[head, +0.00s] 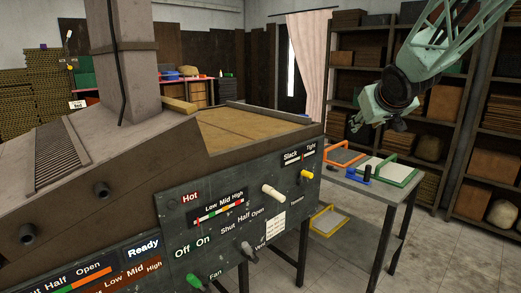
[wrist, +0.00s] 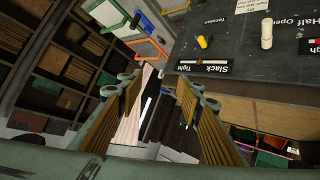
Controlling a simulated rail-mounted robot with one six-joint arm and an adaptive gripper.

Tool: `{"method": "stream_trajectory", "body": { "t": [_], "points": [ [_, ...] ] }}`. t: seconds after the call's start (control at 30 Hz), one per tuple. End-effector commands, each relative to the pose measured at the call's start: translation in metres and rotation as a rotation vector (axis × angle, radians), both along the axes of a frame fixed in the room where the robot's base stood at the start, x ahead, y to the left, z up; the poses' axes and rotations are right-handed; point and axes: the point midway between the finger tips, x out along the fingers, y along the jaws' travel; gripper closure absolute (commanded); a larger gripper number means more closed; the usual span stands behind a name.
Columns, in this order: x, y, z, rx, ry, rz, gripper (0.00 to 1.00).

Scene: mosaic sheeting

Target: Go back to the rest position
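My gripper (head: 372,122) hangs from my pale green arm at the upper right of the head view, in the air above the side table (head: 393,190). In the wrist view its two fingers (wrist: 158,92) stand apart with nothing between them. The dark control panel (head: 225,245) is left of the gripper and lower, apart from it. Its yellow tension knob (head: 306,174) and cream vent lever (head: 272,193) show, and the knob also shows upside down in the wrist view (wrist: 203,42). The fingertips are small in the head view.
An orange-framed tray (head: 343,147), a green-framed tray (head: 385,172) and a blue-handled tool (head: 358,174) are on the table. A yellow-framed tray (head: 330,221) is lower down. Loaded shelves (head: 470,130) stand behind my arm. The grey machine (head: 130,165) fills the left.

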Motion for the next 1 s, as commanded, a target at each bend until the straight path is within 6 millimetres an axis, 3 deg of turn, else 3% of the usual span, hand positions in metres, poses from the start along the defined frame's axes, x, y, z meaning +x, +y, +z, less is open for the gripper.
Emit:
{"method": "stream_trajectory", "body": {
  "t": [0.47,1.0],
  "points": [
    [-0.113,0.016,0.006,0.02,0.115,-0.079,0.67],
    [-0.251,0.043,-0.01,0.066,0.264,-0.134,0.67]
  ]
}}
